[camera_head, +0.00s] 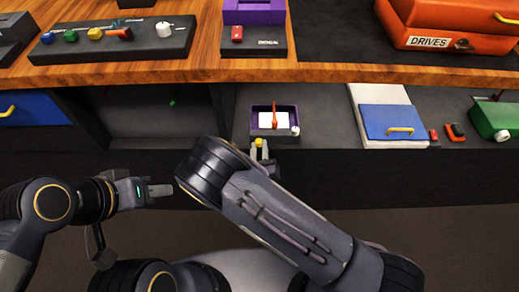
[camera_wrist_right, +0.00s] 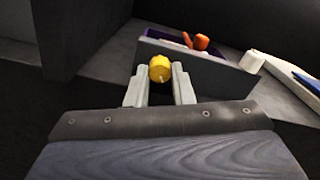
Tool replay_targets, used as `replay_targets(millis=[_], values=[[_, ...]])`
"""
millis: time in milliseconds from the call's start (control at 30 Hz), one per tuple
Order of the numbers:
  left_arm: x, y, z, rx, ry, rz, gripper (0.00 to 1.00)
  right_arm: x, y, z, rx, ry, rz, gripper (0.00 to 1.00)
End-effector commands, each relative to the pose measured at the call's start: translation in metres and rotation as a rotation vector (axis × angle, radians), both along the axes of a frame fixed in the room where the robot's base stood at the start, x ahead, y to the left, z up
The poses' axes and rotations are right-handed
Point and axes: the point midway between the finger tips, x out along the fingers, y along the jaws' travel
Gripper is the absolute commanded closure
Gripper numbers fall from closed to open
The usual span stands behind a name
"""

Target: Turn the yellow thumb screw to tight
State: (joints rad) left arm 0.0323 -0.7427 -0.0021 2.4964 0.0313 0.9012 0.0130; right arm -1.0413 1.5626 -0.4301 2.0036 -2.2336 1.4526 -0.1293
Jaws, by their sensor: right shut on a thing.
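The yellow thumb screw (camera_head: 258,142) sits at the front of a small dark grey panel on the lower shelf. In the right wrist view the thumb screw (camera_wrist_right: 160,68) is a ridged yellow knob with a small pale mark low on its face. My right gripper (camera_head: 259,154) reaches it from the front; its two pale fingers are on either side of the knob, shut on it, and also show in the right wrist view (camera_wrist_right: 159,82). My left gripper (camera_head: 160,191) is away to the left, clear of the shelf; its finger gap is not clear.
A blue panel with a yellow handle (camera_head: 394,121) lies to the right. The wooden tabletop (camera_head: 200,72) overhangs the shelf.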

Motion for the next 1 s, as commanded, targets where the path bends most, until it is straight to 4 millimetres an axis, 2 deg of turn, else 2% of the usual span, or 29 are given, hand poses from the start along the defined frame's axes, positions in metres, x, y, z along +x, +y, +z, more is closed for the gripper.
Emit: replay_targets(millis=[567, 1000], values=[[0.000, 0.000, -0.029, 0.000, 0.000, 0.000, 0.64, 0.000, 0.002, -0.005, 0.549, 0.005, -0.002, 1.00], [0.000, 0.000, -0.066, 0.000, 0.000, 0.000, 0.64, 0.000, 0.002, -0.006, 0.968, 0.003, -0.002, 1.00]])
